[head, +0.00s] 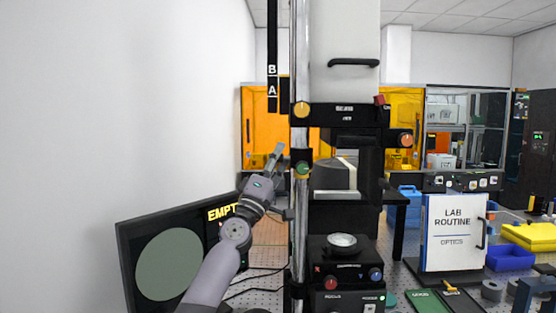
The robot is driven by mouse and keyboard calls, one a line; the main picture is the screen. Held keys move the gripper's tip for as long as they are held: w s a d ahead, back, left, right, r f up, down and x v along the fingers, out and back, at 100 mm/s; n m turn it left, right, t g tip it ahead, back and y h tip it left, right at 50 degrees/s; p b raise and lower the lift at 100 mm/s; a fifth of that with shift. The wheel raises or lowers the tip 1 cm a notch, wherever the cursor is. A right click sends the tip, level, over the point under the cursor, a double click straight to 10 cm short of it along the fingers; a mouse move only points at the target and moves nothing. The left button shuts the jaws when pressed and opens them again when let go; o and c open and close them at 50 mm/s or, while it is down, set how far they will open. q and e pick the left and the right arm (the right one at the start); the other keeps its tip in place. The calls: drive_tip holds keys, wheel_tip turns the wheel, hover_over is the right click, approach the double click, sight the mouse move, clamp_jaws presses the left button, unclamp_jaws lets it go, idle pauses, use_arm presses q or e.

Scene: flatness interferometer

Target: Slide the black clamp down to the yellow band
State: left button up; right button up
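A polished upright rod (299,60) runs down the middle of the head view. A small black clamp (303,158) with a green knob (303,169) sits on it. Higher up, a larger black carriage (345,115) with an orange-yellow knob (302,109) also meets the rod. I cannot make out a yellow band on the rod. My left gripper (282,184) is just left of the rod, near the small clamp. Its fingers are spread, one up and one low right, and nothing shows between them. My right gripper is not in view.
A black screen (126,255) reading EMPTY stands at lower left, partly behind my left arm. A knobbed instrument base (318,250) stands right of the rod. A white LAB ROUTINE board (455,262) and blue (510,259) and yellow (535,240) bins are at right.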

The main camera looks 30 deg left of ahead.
use_arm(q)
drive_tip(key=v, duration=1.2)
drive_tip(key=shift+d, duration=0.1)
idle(0.4)
